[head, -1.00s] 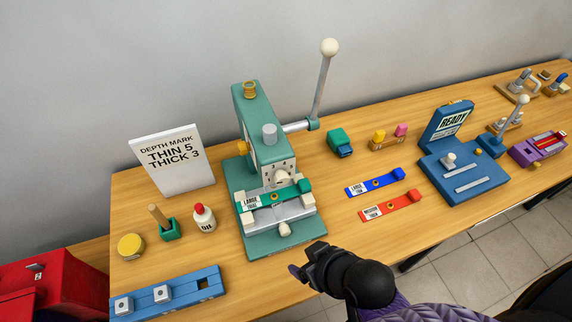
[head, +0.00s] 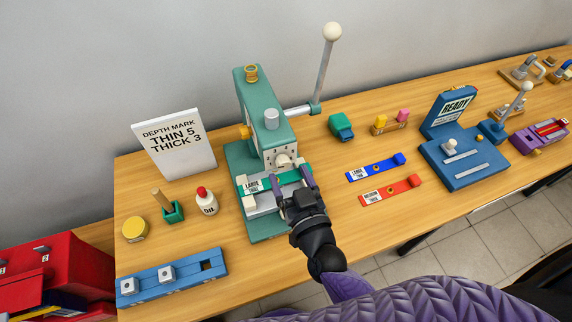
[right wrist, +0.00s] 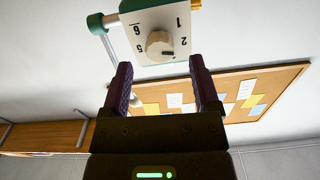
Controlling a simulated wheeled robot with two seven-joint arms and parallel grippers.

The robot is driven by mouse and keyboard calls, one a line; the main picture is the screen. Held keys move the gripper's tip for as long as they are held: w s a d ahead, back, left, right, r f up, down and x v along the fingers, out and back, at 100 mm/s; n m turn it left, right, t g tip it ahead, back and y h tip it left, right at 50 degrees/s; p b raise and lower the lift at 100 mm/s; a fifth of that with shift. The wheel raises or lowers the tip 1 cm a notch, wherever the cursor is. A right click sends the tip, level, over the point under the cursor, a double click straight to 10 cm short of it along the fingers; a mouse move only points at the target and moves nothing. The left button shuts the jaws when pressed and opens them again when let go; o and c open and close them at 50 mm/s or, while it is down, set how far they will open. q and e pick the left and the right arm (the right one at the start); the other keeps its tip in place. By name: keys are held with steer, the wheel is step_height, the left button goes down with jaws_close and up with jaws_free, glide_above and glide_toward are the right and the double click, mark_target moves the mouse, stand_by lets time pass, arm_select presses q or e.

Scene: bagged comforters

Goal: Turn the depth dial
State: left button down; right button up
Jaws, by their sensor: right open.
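The depth dial (head: 284,160) is a pale round knob on the white numbered face at the front of the green press (head: 262,118). In the right wrist view the dial (right wrist: 158,43) is upside down, with 1, 2 and 6 readable around it and a dark mark at its lower right. My right gripper (head: 292,182) is open, its purple fingers pointing at the press just below the dial. In the right wrist view the gripper (right wrist: 160,66) has the dial centred beyond its fingertips, apart from them. My left gripper is not in view.
A green strip labelled LARGE (head: 258,185) lies across the press, partly behind my gripper. A white sign (head: 174,145) reads THIN 5, THICK 3. The press's lever (head: 322,70) rises at right. An oil bottle (head: 206,202) and a blue rack (head: 172,278) stand to the left.

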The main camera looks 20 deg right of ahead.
mark_target(283, 161)
steer(key=shift+w+a, duration=0.1)
steer(key=shift+w, duration=1.35)
steer(key=shift+c, duration=0.2)
jaws_close()
